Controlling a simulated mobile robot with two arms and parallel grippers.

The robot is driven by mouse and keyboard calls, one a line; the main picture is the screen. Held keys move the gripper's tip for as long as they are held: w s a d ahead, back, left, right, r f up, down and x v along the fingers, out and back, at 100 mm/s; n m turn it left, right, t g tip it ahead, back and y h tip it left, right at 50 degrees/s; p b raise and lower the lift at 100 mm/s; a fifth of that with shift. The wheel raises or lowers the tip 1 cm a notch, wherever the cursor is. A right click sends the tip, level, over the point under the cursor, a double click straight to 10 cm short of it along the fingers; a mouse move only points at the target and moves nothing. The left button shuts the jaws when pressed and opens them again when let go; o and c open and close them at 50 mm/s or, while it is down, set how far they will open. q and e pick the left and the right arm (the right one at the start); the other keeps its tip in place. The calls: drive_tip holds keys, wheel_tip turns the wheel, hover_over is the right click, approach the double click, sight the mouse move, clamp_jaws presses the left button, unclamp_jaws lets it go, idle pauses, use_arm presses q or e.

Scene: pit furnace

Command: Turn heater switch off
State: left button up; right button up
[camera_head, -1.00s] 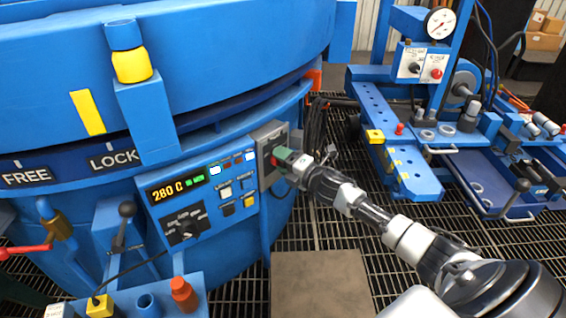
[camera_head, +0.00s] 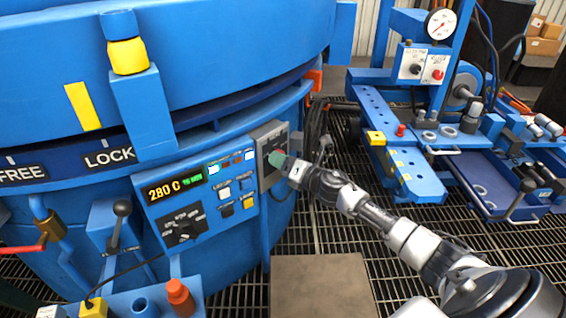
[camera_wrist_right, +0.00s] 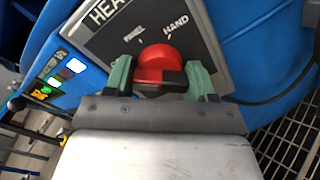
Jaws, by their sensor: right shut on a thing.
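The heater switch is a red and black rotary knob (camera_wrist_right: 160,66) on a dark grey box (camera_head: 272,138) at the right end of the furnace's control panel. The box's label begins "HEA", and the words "PANEL" and "HAND" stand above the knob in the right wrist view. My right gripper (camera_head: 278,157) is at the box, and its green fingers (camera_wrist_right: 162,80) are shut on the knob, one on each side. In the head view the gripper hides the knob. My left gripper is not in view.
The control panel (camera_head: 197,200) shows 280 C, with several buttons and a black dial (camera_head: 183,226). A lever (camera_head: 121,215) stands left of it. A blue workbench with a gauge (camera_head: 440,24) is at the right. A brown plate (camera_head: 320,287) lies on the grated floor.

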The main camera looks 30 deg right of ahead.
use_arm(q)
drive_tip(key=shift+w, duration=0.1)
use_arm(e)
drive_tip(key=shift+f, duration=0.15)
drive_tip(key=o, duration=0.9)
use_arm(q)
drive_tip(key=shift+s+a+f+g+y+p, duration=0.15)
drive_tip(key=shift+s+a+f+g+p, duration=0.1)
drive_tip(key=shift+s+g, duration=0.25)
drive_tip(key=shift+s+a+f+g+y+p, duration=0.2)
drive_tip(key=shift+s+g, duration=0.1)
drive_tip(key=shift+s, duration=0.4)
use_arm(e)
drive_tip(key=shift+v, duration=5.45)
